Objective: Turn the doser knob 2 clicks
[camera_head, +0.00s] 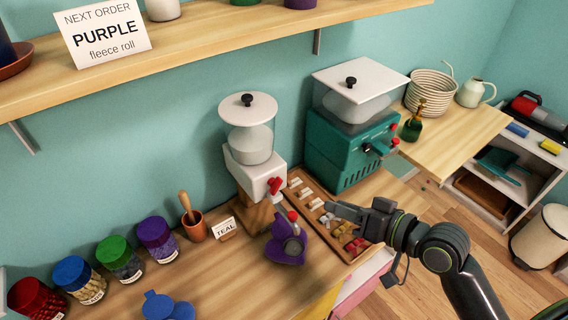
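The white doser (243,168) stands on a wooden block on the table, with a clear hopper and a white lid on top. Its red knob (274,186) sticks out at the front right. My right gripper (331,209) reaches in from the right and points left. It appears over the wooden tray (347,260), to the right of and apart from the red knob. Whether its fingers are open or shut is too small to tell. My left gripper is not in view.
A purple device (283,248) with a red ball stands below the doser. The teal machine (341,160) stands right of it. The table's middle front is clear.

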